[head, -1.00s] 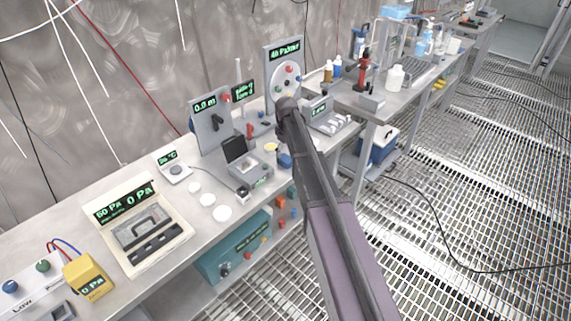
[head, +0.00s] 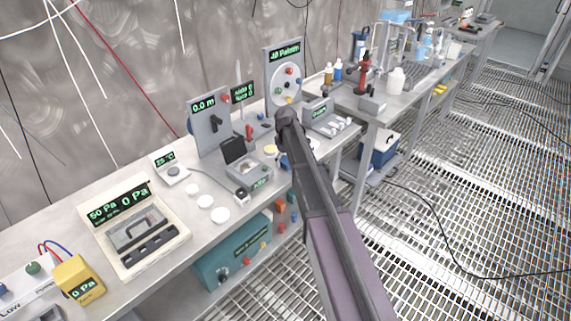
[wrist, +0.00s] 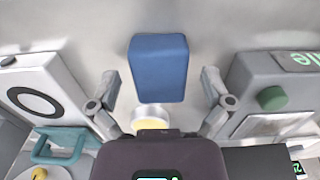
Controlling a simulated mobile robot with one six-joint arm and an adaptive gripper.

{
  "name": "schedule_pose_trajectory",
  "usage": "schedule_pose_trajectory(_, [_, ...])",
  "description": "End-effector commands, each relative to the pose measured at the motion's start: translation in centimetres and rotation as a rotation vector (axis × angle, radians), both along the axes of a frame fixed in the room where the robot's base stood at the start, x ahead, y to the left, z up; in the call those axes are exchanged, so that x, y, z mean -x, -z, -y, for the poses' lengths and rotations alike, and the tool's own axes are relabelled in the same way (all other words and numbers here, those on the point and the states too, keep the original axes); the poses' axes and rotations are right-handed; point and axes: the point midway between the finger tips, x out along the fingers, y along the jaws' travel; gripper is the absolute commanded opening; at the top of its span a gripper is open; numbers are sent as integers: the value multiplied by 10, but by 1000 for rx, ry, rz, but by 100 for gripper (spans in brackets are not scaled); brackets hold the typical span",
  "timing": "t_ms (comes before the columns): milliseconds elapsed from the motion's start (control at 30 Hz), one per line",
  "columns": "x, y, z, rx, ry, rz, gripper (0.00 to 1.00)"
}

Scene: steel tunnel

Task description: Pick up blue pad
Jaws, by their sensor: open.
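The blue pad (wrist: 158,66) lies on the grey bench top in the wrist view, a plain blue block seen from above. My gripper (wrist: 161,88) is open and empty, with one finger on each side of the pad's near part. There is a gap between each finger and the pad. How high the fingertips are above the bench is hard to tell. In the head view my arm covers the gripper and most of the pad; a bit of blue (head: 284,161) shows beside the arm.
A small round pot with a yellow top (wrist: 151,117) stands close to the pad's near end. A white panel with a black ring (wrist: 36,100) stands to the left. A grey device with a green knob (wrist: 272,98) stands to the right.

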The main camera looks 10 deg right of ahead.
Motion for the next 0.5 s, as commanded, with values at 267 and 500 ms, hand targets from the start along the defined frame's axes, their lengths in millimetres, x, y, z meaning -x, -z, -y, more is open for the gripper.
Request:
schedule_pose_trajectory(267, [0,0,0,0,0,0,73])
schedule_pose_trajectory(500, [0,0,0,0,0,0,31])
